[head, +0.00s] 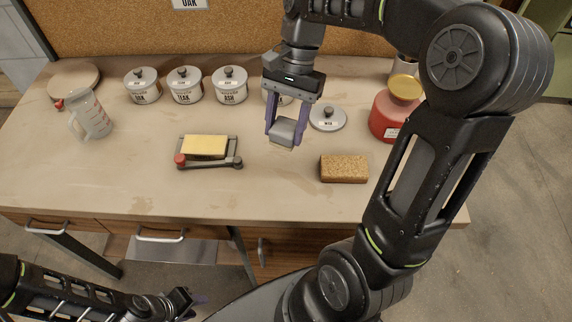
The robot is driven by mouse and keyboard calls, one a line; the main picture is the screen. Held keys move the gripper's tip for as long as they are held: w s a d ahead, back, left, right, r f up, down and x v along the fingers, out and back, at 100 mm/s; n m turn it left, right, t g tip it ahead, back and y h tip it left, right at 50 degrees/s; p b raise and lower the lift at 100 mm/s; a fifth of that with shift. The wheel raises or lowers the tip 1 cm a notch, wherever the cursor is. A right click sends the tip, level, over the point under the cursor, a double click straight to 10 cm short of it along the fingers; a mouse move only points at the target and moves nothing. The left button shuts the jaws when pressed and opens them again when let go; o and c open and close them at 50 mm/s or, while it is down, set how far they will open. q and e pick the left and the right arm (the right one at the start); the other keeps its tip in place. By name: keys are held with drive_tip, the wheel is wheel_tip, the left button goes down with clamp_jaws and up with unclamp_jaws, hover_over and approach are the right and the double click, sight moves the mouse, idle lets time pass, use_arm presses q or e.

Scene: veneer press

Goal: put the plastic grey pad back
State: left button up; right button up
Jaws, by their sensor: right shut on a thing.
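The pad is a small grey block, partly covered by the purple fingers. The small press (228,160) stands left of it, with a dark frame, a red knob and a yellow block (205,145) on top. My left gripper (194,299) is low at the bottom left, in front of the table's edge; its fingers are too small and dark to read.
Several labelled canisters (185,86) line the back, one partly hidden behind my right gripper. A clear jug (91,116) and round board (75,78) are left. The table's front is clear.

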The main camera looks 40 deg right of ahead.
drive_tip(key=shift+s+a, duration=0.1)
drive_tip(key=shift+a, duration=0.05)
drive_tip(key=shift+f, duration=3.15)
wheel_tip(320, 180, down, 3)
drive_tip(key=shift+f, duration=0.35)
